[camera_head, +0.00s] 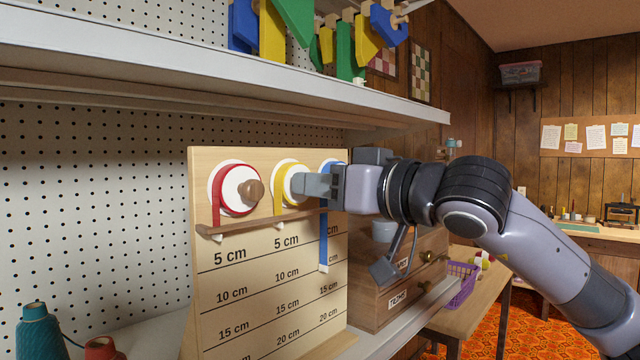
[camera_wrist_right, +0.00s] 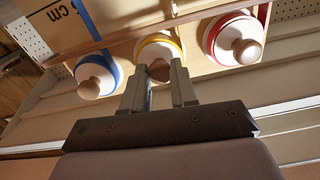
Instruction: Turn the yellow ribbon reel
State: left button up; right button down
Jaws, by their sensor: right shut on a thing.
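The yellow ribbon reel (camera_head: 281,184) is the middle one of three on an upright wooden board (camera_head: 240,310) marked in centimetres. Its face is white and a short yellow ribbon hangs at its left side. My right gripper (camera_head: 304,184) reaches in from the right and is shut on the reel's wooden knob, which is mostly hidden in the head view. In the right wrist view the reel (camera_wrist_right: 160,45) shows beyond the fingertips (camera_wrist_right: 160,75), with the knob (camera_wrist_right: 159,70) between them. My left gripper is not in view.
A red reel (camera_head: 234,190) with a wooden knob is left of the yellow one. A blue reel (camera_head: 326,165) with a longer hanging ribbon is to its right, partly behind my gripper. A white shelf (camera_head: 200,75) runs above. Wooden drawers (camera_head: 400,290) stand right of the board.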

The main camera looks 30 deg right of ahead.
jog(key=c, duration=0.9)
grip_release()
jog(key=b+v, duration=0.1)
jog(key=v, duration=0.6)
